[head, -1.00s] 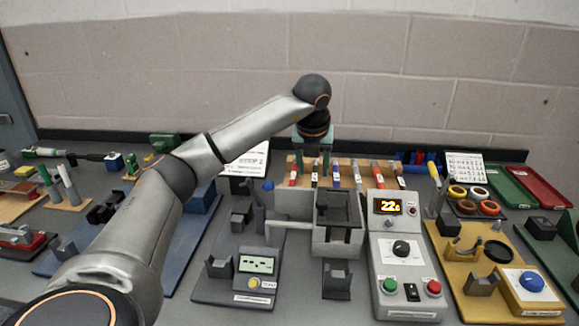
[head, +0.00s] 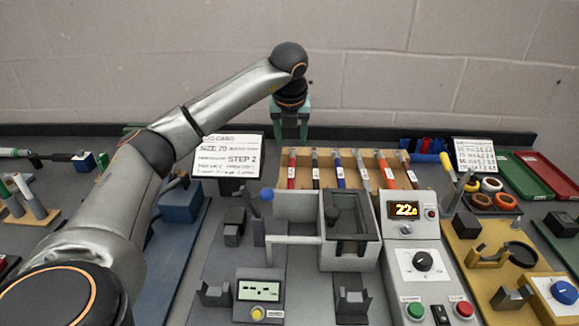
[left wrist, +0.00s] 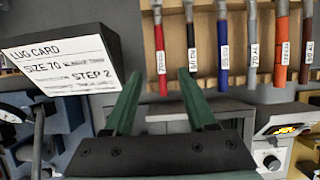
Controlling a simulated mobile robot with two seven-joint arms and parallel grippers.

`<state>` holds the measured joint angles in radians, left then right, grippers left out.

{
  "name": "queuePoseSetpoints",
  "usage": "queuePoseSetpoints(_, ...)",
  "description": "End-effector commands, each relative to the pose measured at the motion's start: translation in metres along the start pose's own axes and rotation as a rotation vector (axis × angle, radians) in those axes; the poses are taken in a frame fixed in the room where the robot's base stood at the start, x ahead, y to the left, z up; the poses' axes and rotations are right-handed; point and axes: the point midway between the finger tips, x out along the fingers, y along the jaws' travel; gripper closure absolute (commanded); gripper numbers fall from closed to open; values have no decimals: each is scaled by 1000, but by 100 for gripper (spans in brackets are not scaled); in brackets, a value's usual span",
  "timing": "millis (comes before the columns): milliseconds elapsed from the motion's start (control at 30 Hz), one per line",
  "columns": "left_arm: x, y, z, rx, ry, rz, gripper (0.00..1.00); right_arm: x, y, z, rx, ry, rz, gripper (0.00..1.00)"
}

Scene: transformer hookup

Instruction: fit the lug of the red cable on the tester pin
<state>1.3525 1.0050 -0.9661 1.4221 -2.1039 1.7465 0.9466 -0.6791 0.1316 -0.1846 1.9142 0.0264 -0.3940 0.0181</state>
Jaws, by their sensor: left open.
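The red cable (head: 291,168) stands at the left end of the wooden cable rack (head: 411,177), with a white label on it. It also shows in the left wrist view (left wrist: 159,55), ahead of the fingers. My left gripper (head: 290,134) is open and empty, behind and above the rack's left end in the head picture. In the left wrist view its two green fingers (left wrist: 160,82) are spread, with the red cable showing between and beyond them. A grey unit with a small display (head: 259,291) stands at the front. I cannot make out the tester pin or the red cable's lug.
Several other cables, including a blue one (head: 339,170) and an orange one (head: 385,170), stand close beside the red one. A lug card (head: 228,155) stands left of the rack. A grey box fixture (head: 350,256) and a control box (head: 419,285) stand in front.

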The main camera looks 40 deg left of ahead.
Motion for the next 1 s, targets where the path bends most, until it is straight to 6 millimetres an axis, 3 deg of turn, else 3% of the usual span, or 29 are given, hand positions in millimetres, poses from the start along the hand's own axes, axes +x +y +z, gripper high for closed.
queuePoseSetpoints(300, 55, 0, 0, 1, 3, 2, 44, -4, 0, -4, 0, -1, 1, 50)
queuePoseSetpoints(567, 76, 0, 0, 1, 3, 3, 44, -6, 0, -6, 0, -1, 1, 50)
queuePoseSetpoints(800, 111, 0, 2, 0, 4, 3, 44, -10, 0, -11, 0, -1, 1, 50)
queuePoseSetpoints(1000, 120, 0, 2, 2, 1, 1, 44, -11, 0, -11, 0, -1, 1, 50)
